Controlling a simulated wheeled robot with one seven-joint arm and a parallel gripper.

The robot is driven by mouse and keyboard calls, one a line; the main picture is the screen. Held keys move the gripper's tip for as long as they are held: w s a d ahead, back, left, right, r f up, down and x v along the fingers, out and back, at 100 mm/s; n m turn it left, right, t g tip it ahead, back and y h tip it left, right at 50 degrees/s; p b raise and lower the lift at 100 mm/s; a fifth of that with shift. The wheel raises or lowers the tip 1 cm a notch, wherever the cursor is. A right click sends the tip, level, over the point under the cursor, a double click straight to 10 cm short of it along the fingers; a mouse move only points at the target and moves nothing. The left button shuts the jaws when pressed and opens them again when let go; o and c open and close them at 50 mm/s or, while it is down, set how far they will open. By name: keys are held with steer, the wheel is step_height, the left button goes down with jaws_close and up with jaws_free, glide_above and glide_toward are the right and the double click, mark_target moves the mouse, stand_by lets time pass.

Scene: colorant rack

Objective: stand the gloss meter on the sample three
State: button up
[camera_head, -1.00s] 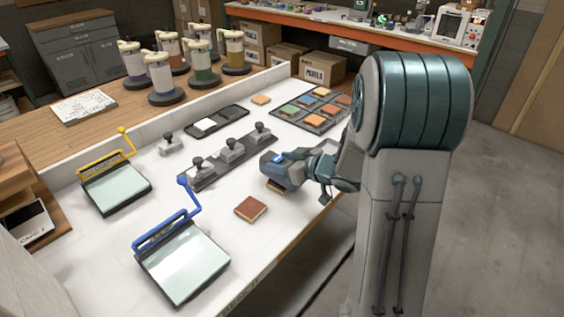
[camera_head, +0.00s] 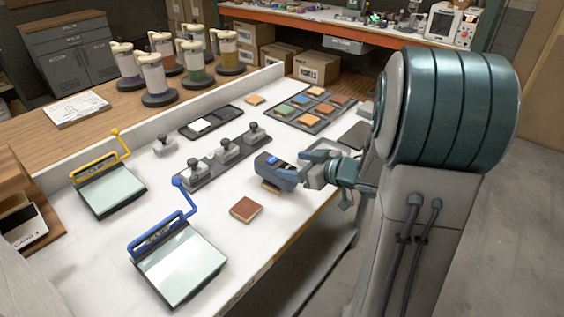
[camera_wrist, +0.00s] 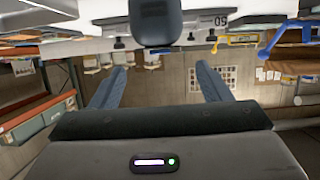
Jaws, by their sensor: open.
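The gloss meter (camera_head: 279,171) is a blue-grey device with a small blue screen. It stands on the white bench and appears to rest on an orange-brown sample tile (camera_head: 269,187), whose edge shows beneath its front. Most of that tile is hidden, and no number is readable. My gripper (camera_head: 314,164) is just right of the meter, apart from it, open and empty. In the wrist view, the gripper's two blue fingers (camera_wrist: 161,66) are spread, with nothing between them. A dark rounded body, probably the meter (camera_wrist: 155,20), is beyond them at the top.
A red-brown tile (camera_head: 246,209) lies in front of the meter. A dark rack (camera_head: 292,119) of coloured tiles stands behind, and a dark stand with knobbed grey weights (camera_head: 208,170) is at left. Blue-handled (camera_head: 180,264) and yellow-handled (camera_head: 112,193) panels lie further left. Bare bench surrounds the red-brown tile.

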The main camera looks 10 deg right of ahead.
steer(key=s+d+r+m+g+h, duration=0.1)
steer(key=s+d+r+m+h, duration=0.5)
steer(key=h, duration=0.5)
steer(key=s+a+f+g+y, duration=0.1)
steer(key=s+a+f+g, duration=0.1)
steer(key=s+a, duration=0.3)
steer(key=s+a+f+m+g+y, duration=0.1)
steer(key=s+a+g, duration=0.4)
steer(key=s, duration=0.6)
steer(key=shift+f+g+y, duration=0.3)
steer(key=shift+f+y, duration=0.1)
steer(key=shift+f, duration=0.05)
